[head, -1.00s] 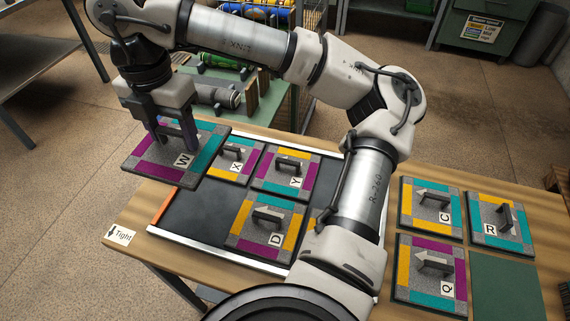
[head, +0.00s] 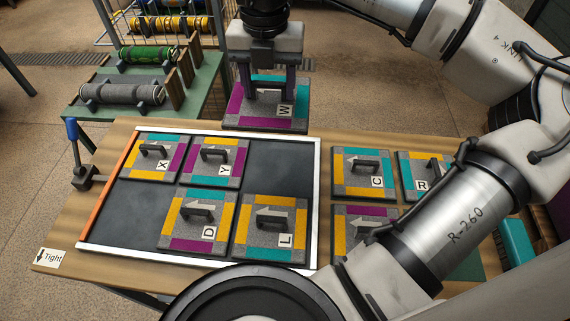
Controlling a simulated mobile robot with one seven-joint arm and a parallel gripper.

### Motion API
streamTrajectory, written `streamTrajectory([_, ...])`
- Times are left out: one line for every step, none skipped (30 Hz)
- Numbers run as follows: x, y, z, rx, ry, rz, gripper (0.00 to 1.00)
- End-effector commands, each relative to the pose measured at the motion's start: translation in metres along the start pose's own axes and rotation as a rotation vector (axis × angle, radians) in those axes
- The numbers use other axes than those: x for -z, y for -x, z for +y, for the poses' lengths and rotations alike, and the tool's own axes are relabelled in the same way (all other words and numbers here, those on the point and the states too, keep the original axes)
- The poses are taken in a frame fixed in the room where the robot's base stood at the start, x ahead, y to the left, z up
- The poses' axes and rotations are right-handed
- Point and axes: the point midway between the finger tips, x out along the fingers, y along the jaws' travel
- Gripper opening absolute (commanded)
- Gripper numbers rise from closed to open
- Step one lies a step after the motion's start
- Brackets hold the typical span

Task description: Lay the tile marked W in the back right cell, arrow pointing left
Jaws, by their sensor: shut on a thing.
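My gripper (head: 267,88) is shut on the handle of tile W (head: 239,108), a grey tile with purple and teal edges. It holds W in the air near the back edge of the framed tray (head: 318,200), behind the back right cell. The W label is at its right side. Its arrow is partly hidden by the handle and fingers but seems to point left. The back right cell (head: 278,168) is bare and dark. Tile Y (head: 228,178) lies to its left, and tile L (head: 272,253) lies in front of it.
Tile X (head: 140,172) fills the back left cell and tile D (head: 183,243) the front middle. The front left cell (head: 138,212) is bare. Tiles C (head: 352,188) and R (head: 415,168) and another tile lie right of the tray; my arm partly covers that area. A clamp (head: 85,177) stands at left.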

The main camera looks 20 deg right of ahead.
Motion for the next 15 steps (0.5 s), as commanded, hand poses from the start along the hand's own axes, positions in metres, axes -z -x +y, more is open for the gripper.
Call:
streamTrajectory([-0.001,0.0,-0.007,0.0,-0.006,-0.001,0.24])
streamTrajectory([-0.001,0.0,-0.01,0.0,-0.005,-0.001,0.24])
streamTrajectory([-0.002,-0.002,-0.012,0.0,-0.004,0.0,0.24])
streamTrajectory([-0.002,-0.005,-0.014,-0.001,-0.004,0.0,0.24])
streamTrajectory([-0.002,-0.009,-0.015,-0.001,-0.004,0.0,0.24])
streamTrajectory([-0.002,-0.016,-0.015,-0.001,-0.003,0.001,0.24])
streamTrajectory([-0.002,-0.023,-0.015,-0.001,-0.003,0.001,0.24])
streamTrajectory([-0.002,-0.03,-0.015,-0.001,-0.002,0.001,0.24])
streamTrajectory([-0.002,-0.042,-0.015,-0.002,-0.002,0.002,0.24])
streamTrajectory([-0.002,-0.051,-0.015,-0.002,-0.001,0.002,0.24])
streamTrajectory([-0.002,-0.06,-0.015,-0.002,-0.001,0.002,0.24])
streamTrajectory([-0.002,-0.07,-0.015,-0.003,-0.001,0.002,0.24])
streamTrajectory([-0.002,-0.078,-0.015,-0.003,-0.002,0.002,0.24])
streamTrajectory([-0.002,-0.086,-0.015,-0.002,-0.002,0.002,0.24])
streamTrajectory([-0.002,-0.097,-0.015,-0.002,-0.002,0.002,0.24])
